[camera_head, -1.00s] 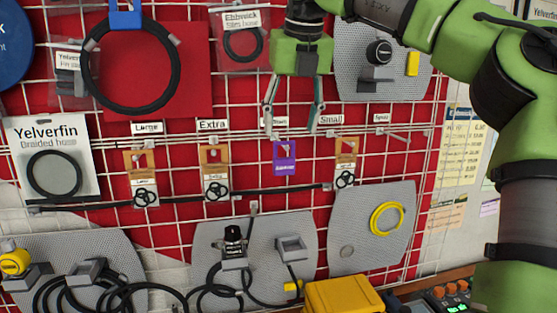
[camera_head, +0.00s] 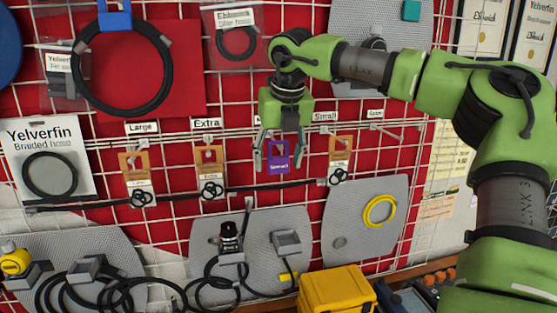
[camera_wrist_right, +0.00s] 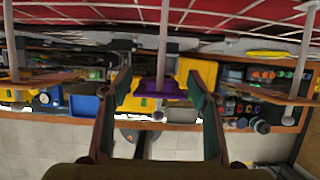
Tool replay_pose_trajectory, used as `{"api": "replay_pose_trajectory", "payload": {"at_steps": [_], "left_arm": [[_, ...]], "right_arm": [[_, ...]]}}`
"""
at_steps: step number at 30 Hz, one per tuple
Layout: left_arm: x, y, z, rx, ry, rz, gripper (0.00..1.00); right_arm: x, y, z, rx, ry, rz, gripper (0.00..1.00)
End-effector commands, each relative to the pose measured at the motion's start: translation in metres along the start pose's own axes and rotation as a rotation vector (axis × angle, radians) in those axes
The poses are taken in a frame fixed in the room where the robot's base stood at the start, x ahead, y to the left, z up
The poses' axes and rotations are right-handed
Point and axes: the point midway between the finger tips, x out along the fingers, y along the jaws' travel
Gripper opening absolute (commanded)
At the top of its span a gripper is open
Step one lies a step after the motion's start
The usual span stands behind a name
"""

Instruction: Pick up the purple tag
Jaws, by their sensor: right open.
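The purple tag (camera_head: 278,157) hangs on a peg of the wire grid, between the orange-brown hanging cards. My right gripper (camera_head: 279,160) is open, pointing down, with one finger on each side of the tag in the head view. In the right wrist view the purple tag (camera_wrist_right: 160,88) shows edge-on between the two open fingers (camera_wrist_right: 160,92). I cannot tell whether a finger touches it. The gripper body covers the label above the tag. My left gripper is not in view.
Cards with black rings hang left (camera_head: 210,172) and right (camera_head: 340,160) of the tag. Several metal pegs stick out from the grid. A black rod (camera_head: 258,190) runs below the tag. A yellow case (camera_head: 337,290) stands lower down.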

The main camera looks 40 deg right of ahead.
Motion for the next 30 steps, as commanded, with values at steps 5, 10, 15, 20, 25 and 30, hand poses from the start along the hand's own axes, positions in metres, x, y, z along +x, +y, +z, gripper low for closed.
{"api": "replay_pose_trajectory", "payload": {"at_steps": [5, 10, 15, 20, 25, 30], "left_arm": [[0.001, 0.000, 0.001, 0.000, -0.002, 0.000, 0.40], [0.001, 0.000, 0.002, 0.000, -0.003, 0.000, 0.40], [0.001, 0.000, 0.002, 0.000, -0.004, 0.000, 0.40], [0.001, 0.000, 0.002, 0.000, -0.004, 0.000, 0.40], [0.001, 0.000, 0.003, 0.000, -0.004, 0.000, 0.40], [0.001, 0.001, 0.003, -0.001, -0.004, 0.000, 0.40]], "right_arm": [[0.000, 0.000, 0.000, 0.000, 0.000, 0.000, 0.28], [-0.001, 0.000, 0.000, 0.000, 0.000, 0.000, 0.16], [-0.001, 0.000, 0.000, 0.000, 0.000, 0.000, 0.16], [-0.002, -0.001, 0.000, 0.000, 0.000, 0.000, 0.16], [-0.007, -0.005, 0.000, 0.000, 0.000, 0.000, 0.16], [-0.012, -0.009, 0.000, 0.000, 0.001, 0.000, 0.16]]}}
